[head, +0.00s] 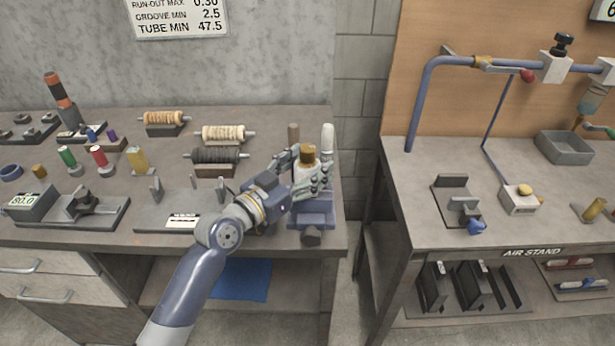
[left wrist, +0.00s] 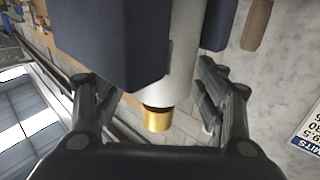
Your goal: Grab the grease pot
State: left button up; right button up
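A white cylinder with a gold-brown cap (head: 307,154), which looks like the grease pot, stands upright at the bench's right end, above a blue-grey stand (head: 312,214). My left gripper (head: 312,176) reaches it from the left, with fingers on either side of it. In the left wrist view the white body (left wrist: 182,62) and gold cap (left wrist: 157,120) lie between the spread fingers. Gaps show beside the cap, so the gripper looks open. A dark blue block (left wrist: 112,40) hides part of the white body there. My right gripper is not in view.
A pale upright piece (head: 327,140) and a brown handle (head: 293,134) stand close behind. Several spools (head: 215,156) lie to the left, near a grey plate fixture (head: 165,218). A gap separates this bench from the right bench (head: 420,165).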

pick_arm(q)
jog(key=c, duration=0.9)
jog(key=shift+r, duration=0.1)
